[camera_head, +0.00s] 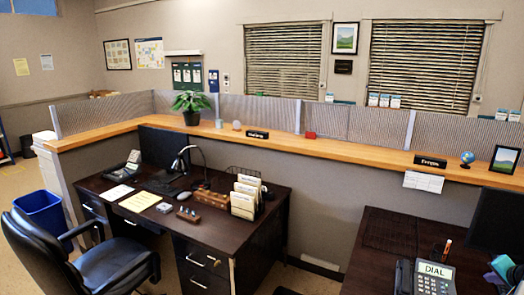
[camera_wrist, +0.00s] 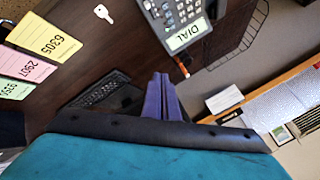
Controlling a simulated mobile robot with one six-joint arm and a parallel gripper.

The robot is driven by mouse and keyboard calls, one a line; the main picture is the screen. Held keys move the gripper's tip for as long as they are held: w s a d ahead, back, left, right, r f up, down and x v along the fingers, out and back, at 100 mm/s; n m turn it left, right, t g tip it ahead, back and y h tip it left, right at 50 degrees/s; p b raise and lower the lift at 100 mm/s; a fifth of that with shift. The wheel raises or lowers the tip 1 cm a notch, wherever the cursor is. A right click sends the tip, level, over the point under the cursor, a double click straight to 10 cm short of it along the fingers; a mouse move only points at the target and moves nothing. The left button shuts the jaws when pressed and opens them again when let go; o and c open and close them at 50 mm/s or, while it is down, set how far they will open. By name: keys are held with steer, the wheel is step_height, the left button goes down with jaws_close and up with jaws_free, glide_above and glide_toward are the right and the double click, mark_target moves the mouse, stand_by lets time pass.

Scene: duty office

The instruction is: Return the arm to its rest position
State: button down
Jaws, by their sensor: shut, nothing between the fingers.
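My gripper (camera_wrist: 162,97) shows in the wrist view as two purple fingers pressed together, with nothing between them. Its dark bar and teal body fill the bottom of that view. The fingers point over the dark desk (camera_wrist: 118,55), and I cannot tell their exact height above it. In the head view, a teal and purple part of my arm (camera_head: 503,268) shows at the lower right edge, beside the phone (camera_head: 433,278) labelled DIAL. The rest of my arm is out of that view.
In the wrist view, the DIAL phone (camera_wrist: 182,25), a key (camera_wrist: 103,13), numbered cards (camera_wrist: 42,38), a keyboard (camera_wrist: 100,92) and a wire basket (camera_wrist: 240,35) surround the fingers. In the head view, a monitor (camera_head: 497,222) stands close to my arm. A wooden ledge (camera_head: 350,152) runs behind the desks.

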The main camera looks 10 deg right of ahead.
steer(key=w+a+f+n+g+y, duration=0.15)
steer(key=w+a+f, duration=0.3)
steer(key=a, duration=0.65)
steer(key=w+a+f+n+y, duration=0.2)
steer(key=w+a+f+n, duration=0.15)
steer(key=w+a, duration=0.45)
steer(key=w+a+f+n+g+y, duration=0.1)
steer(key=w+a+f, duration=0.3)
steer(key=a, duration=0.9)
steer(key=s+a+f+n+g, duration=0.2)
steer(key=s+a+f+n, duration=0.15)
steer(key=a, duration=0.85)
steer(key=s+a+f+n+g, duration=0.25)
steer(key=a+f, duration=0.25)
steer(key=a, duration=0.7)
steer(key=s+a+f+n+g, duration=0.1)
steer(key=s+a+f+n, duration=0.3)
steer(key=a, duration=0.9)
steer(key=s+f+g+b, duration=0.5)
steer(key=s+f+b, duration=0.5)
steer(key=s+f, duration=1.4)
step_height(320, 180, down, 4)
steer(key=shift+s+d+m, duration=0.15)
steer(key=shift+d+m, duration=0.15)
steer(key=shift+m, duration=0.1)
